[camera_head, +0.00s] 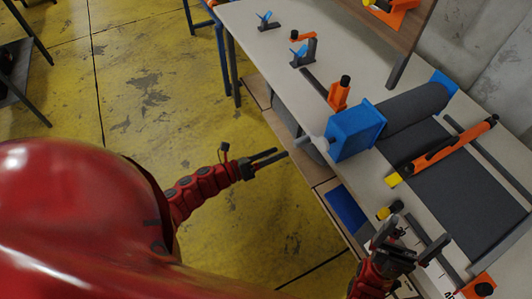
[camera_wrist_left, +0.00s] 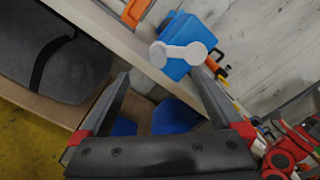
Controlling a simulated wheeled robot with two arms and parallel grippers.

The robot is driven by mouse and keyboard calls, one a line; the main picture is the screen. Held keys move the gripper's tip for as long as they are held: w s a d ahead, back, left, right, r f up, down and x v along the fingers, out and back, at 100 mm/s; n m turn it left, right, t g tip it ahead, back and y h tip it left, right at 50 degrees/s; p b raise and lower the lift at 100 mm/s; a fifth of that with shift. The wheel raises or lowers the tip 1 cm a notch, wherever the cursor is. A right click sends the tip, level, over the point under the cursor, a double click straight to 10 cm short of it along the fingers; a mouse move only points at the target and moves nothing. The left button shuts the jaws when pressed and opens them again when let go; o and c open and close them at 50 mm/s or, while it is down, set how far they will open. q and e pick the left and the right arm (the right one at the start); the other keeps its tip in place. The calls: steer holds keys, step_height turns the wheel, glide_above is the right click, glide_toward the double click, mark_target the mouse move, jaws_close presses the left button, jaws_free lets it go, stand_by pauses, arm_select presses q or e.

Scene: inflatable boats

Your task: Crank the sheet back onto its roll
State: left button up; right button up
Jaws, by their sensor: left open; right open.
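The dark grey sheet (camera_head: 468,195) lies flat on the bench, running from its dark roll (camera_head: 418,106). A blue housing (camera_head: 355,130) holds the roll's near end. A pale crank (camera_head: 317,143) sticks out of the housing over the bench edge. My left gripper (camera_head: 281,154) is open and empty, left of the crank and apart from it. In the left wrist view, the crank (camera_wrist_left: 178,54) and blue housing (camera_wrist_left: 181,28) show beyond the open fingers (camera_wrist_left: 160,76). My right gripper (camera_head: 412,240) is open and empty near the bench's front edge, beside the sheet.
An orange tool with a yellow tip (camera_head: 445,150) lies across the sheet. An orange clamp (camera_head: 338,94) stands beside the housing. A yellow-and-black knob (camera_head: 390,210) is near my right gripper. A shelf (camera_head: 400,30) overhangs the back.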

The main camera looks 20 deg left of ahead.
mark_target(294, 146)
arm_select(q)
steer(key=x, duration=0.4)
steer(key=shift+w+d, duration=0.15)
steer(key=shift+w, duration=0.15)
steer(key=b+x, duration=0.2)
steer(key=x, duration=0.1)
steer(key=shift+w+f, duration=0.1)
steer(key=shift+f, duration=0.1)
steer(key=shift+b+x, duration=0.5)
steer(key=shift+x, duration=0.4)
steer(key=shift+r, duration=0.15)
